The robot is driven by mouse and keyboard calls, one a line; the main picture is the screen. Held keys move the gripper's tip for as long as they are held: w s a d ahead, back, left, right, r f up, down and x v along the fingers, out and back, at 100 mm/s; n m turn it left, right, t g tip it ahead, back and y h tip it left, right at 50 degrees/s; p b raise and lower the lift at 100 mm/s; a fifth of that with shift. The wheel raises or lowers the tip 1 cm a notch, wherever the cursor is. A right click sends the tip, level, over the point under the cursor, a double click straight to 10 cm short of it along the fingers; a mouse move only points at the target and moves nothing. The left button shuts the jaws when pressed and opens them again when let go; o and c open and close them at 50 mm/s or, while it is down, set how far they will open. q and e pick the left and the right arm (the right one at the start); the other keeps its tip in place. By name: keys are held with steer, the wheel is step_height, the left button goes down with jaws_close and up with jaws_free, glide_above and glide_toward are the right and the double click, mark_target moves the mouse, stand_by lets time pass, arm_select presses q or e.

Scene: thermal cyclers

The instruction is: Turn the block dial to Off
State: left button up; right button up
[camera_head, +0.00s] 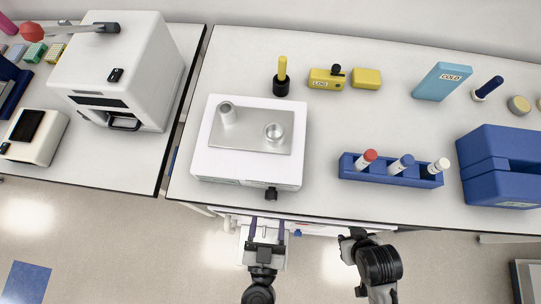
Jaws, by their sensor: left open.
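The block is a low white unit (201,160) with a grey metal top plate (245,151), near the front edge of the middle table. A small black dial (271,193) sticks out of its front face, right of centre. Its markings and setting are too small to read. My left gripper (267,229) is open and empty, just in front of the table edge, below the dial in the picture and apart from it. My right gripper (352,241) is further right, in front of the table edge; its fingers are too unclear to judge.
On the plate stand a metal cylinder (228,113) and a round cup (274,132). A blue rack (386,179) with capped tubes is to the right. A yellow-handled tool in a black holder (281,87) stands behind. The tabletop between block and rack is clear.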

mark_target(270, 200)
arm_select(q)
steer(key=shift+w+d, duration=0.15)
steer(key=shift+w, duration=1.35)
steer(key=shift+w+d, duration=0.1)
steer(key=shift+w, duration=1.4)
steer(key=shift+c, duration=0.3)
steer(key=c, duration=0.9)
steer(key=shift+o, duration=0.2)
steer(key=n+p, duration=0.1)
steer(key=p, duration=0.2)
steer(key=shift+r+n, duration=0.25)
steer(key=shift+n, duration=0.15)
steer(key=shift+n+p, duration=0.5)
steer(key=shift+n, duration=0.1)
steer(key=shift+f+n+p, duration=0.2)
steer(key=shift+n+p, duration=0.1)
steer(key=shift+n, duration=0.3)
